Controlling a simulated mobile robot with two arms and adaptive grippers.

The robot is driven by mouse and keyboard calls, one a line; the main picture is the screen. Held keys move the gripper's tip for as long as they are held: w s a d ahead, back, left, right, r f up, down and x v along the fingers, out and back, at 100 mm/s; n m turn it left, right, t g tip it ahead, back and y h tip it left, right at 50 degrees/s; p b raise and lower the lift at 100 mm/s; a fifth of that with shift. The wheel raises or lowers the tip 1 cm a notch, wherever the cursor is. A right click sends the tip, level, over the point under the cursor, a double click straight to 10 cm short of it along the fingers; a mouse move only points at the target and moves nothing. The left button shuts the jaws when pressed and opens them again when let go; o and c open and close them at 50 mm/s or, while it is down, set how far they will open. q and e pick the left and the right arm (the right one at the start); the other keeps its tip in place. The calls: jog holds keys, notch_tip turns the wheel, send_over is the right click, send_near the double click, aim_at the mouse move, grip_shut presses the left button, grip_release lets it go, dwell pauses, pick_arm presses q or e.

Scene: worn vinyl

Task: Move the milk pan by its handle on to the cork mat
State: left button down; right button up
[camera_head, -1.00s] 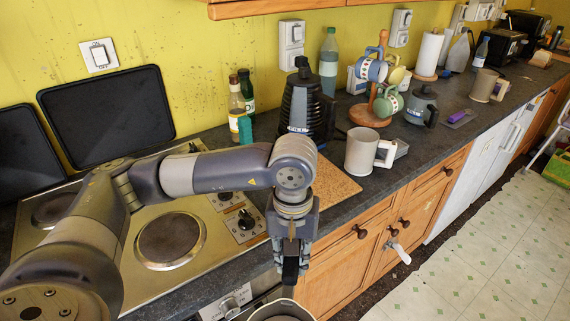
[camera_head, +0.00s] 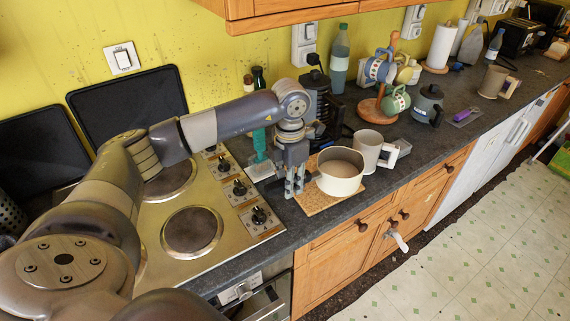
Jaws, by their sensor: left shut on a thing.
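The milk pan (camera_head: 341,184), cream outside with a greyish inside, is upright over the cork mat (camera_head: 316,203) on the dark worktop. I cannot tell whether its base touches the mat. My left gripper (camera_head: 294,191) points down at the pan's left side and is shut on its handle, which the fingers mostly hide. The pan covers much of the mat; the mat's front left part shows. My right gripper is not in view.
A beige mug (camera_head: 367,150) stands close behind the pan to the right. A dark coffee maker (camera_head: 317,98) and a teal-handled tool (camera_head: 260,146) are behind my gripper. The hob (camera_head: 191,232) lies to the left. The worktop's front edge is close.

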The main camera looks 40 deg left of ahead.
pick_arm(q)
jog(key=a+n, duration=0.1)
jog(key=n, duration=0.1)
jog(key=w+a+r+n+p, duration=0.1)
jog(key=shift+a+n, duration=0.1)
jog(key=shift+n, duration=0.3)
jog(key=shift+s+f+b, duration=0.1)
jog(key=shift+f+b, duration=2.05)
jog(key=shift+f, duration=0.25)
jog(key=shift+s+f+b, duration=0.15)
jog(key=shift+f+b, duration=0.5)
jog(key=shift+b, duration=0.1)
dwell(0.6)
